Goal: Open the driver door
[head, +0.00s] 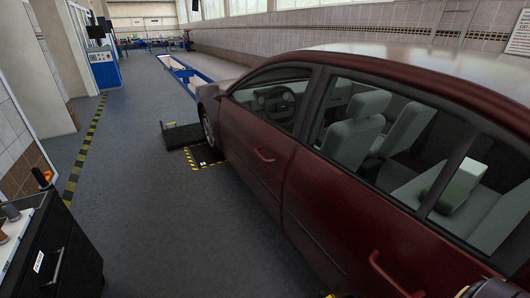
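The dark red car (330,215) fills the right half of the head view, seen along its side. Its driver door (240,140) is the front door, with a steering wheel (277,103) visible through its window. The door looks shut, flush with the body. Its red handle (264,156) sits below the rear end of the window. The rear door (350,225) is nearer to me, with its own handle (393,272). Neither gripper can be made out.
A dark cabinet (75,255) with items on top stands at the lower left. A dark block (183,135) and a yellow-black marked floor plate (205,155) lie by the front wheel. A blue-edged sliding jack track (185,72) lies beyond. The grey floor between cabinet and car is clear.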

